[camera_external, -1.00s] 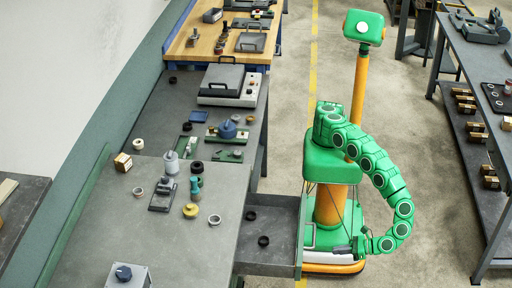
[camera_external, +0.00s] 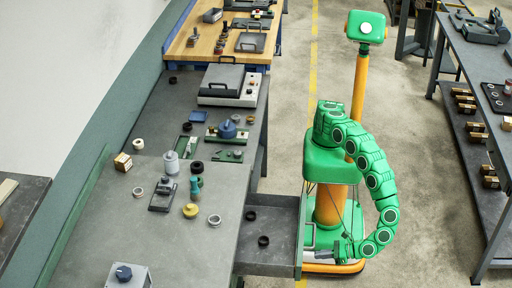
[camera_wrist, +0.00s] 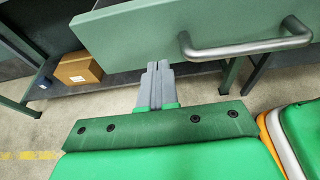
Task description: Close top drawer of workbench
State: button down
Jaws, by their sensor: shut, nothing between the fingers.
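The top drawer (camera_external: 278,222) of the grey workbench (camera_external: 120,230) is pulled out to the right in the external view. Two dark rings (camera_external: 263,241) lie in it. In the wrist view its green front panel (camera_wrist: 130,38) crosses the top, with a grey bar handle (camera_wrist: 245,48) at the right. My gripper (camera_external: 318,255) is just outside the front panel in the external view. In the wrist view my gripper (camera_wrist: 158,66) is shut and empty, its tips at the panel's lower edge, left of the handle. I cannot tell whether they touch it.
Rings, a yellow part (camera_external: 190,210) and small fixtures stand on the bench top. A cardboard box (camera_wrist: 78,69) sits on a low shelf in the wrist view. Another bench (camera_external: 478,75) stands at the right.

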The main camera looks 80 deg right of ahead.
jog(key=shift+w+f, duration=0.1)
jog(key=shift+w, duration=2)
send_near(240, 255)
jog(key=w, duration=0.3)
jog(key=w+r, duration=0.1)
jog(key=w, duration=0.2)
jog(key=w+r, duration=0.1)
jog(key=w, duration=0.2)
jog(key=shift+a, duration=0.2)
jog(key=shift+w+d, duration=0.1)
jog(key=shift+w, duration=0.3)
jog(key=v, duration=0.4)
jog(key=f+v, duration=0.1)
jog(key=v, duration=0.8)
jog(key=shift+s+a+f, duration=0.2)
jog(key=shift+s+a, duration=0.05)
jog(key=shift+s, duration=0.1)
jog(key=shift+v, duration=0.9)
